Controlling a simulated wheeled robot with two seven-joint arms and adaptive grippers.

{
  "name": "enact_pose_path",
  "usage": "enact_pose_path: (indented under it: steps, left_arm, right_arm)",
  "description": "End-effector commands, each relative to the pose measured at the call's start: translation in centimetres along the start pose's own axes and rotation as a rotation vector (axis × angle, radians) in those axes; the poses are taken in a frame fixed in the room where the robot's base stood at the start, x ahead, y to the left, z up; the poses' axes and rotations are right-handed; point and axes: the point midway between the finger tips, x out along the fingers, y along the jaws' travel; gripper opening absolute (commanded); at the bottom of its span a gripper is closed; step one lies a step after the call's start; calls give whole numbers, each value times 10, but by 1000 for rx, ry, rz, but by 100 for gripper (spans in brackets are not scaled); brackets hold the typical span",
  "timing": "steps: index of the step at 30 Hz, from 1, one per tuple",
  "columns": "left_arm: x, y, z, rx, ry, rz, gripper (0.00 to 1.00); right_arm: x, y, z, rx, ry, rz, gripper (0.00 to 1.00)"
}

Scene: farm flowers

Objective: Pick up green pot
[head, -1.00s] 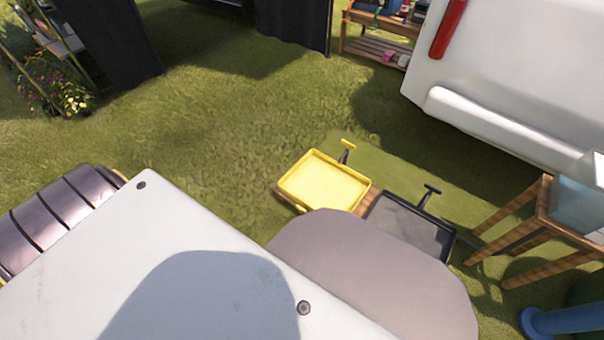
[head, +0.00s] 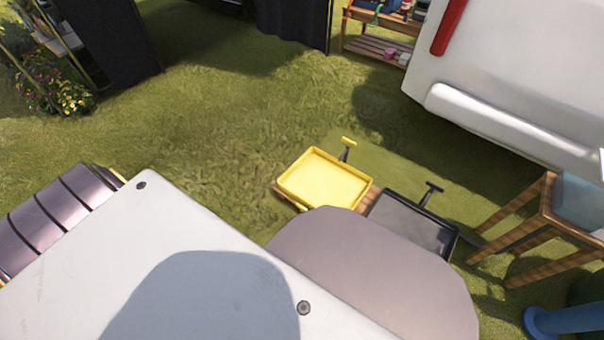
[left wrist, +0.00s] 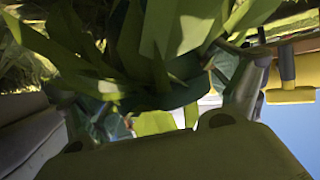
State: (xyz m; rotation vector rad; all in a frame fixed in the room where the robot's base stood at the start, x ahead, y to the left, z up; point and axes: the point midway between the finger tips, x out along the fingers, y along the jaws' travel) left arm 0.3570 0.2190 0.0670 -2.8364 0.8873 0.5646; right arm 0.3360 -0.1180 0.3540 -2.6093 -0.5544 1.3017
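In the left wrist view, broad green leaves (left wrist: 165,40) fill the upper middle, very close to the camera. A dark olive shape fills the bottom of that view, and I cannot tell whether it is part of my left gripper or a pot. Grey pieces stand on either side of the leaves, but deep shade hides whether they grip anything. Neither gripper shows in the head view.
A wooden table (head: 540,215) is at right, near a white vehicle (head: 520,80). Flowers (head: 65,92) stand at far left. Open grass (head: 220,130) fills the middle.

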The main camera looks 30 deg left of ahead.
Motion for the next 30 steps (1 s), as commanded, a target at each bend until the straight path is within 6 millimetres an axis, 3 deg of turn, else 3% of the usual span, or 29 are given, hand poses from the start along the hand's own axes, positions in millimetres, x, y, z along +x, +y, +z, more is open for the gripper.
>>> enact_pose_path:
  steps: [1, 11, 30]
  left_arm:
    - [0, 0, 0, 0, 0, 0, 87]
    - [0, 0, 0, 0, 1, 0, 46]
    - [-4, 0, -10, 1, 2, 0, 46]
  right_arm:
    - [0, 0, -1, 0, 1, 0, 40]
    - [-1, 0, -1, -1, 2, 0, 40]
    - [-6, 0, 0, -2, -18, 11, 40]
